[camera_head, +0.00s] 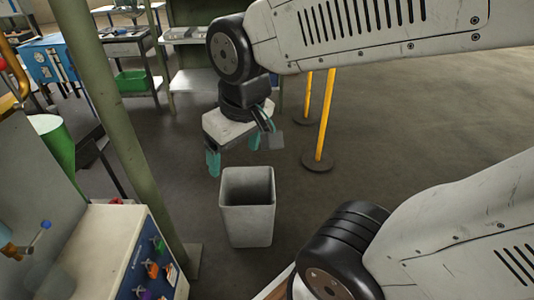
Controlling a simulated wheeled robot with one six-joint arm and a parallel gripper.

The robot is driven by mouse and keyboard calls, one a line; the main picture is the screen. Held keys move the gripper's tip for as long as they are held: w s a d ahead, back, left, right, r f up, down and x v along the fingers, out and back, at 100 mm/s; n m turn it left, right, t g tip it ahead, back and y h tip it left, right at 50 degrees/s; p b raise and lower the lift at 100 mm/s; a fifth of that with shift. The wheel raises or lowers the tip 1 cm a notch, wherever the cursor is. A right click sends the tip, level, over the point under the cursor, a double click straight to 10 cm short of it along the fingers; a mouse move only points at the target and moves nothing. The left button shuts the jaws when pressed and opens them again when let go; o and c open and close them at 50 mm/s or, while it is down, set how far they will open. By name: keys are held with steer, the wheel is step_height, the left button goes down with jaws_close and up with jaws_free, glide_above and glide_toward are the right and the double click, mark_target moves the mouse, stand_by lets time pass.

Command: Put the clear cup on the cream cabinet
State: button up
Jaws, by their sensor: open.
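My gripper (234,158) hangs from my arm in the upper middle of the head view. Its teal fingers are apart, with nothing seen between them. The cream cabinet (103,238) stands at the lower left, with coloured knobs on its side panel. A faint see-through shape that looks like the clear cup (45,282) is at the lower left corner, seemingly on the cabinet top; its outline is hard to make out. My gripper is well to the right of the cabinet and beyond it, apart from both.
A grey open bin (247,230) stands on the floor just below my gripper in the picture. A green post (113,120) rises behind the cabinet. Yellow posts (325,115) stand behind. A blue cabinet (48,62) and benches line the back left.

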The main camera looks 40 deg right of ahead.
steer(key=s+d+r+m+g, duration=0.1)
steer(key=s+d+r, duration=0.1)
steer(key=s, duration=0.5)
steer(key=shift+g, duration=0.4)
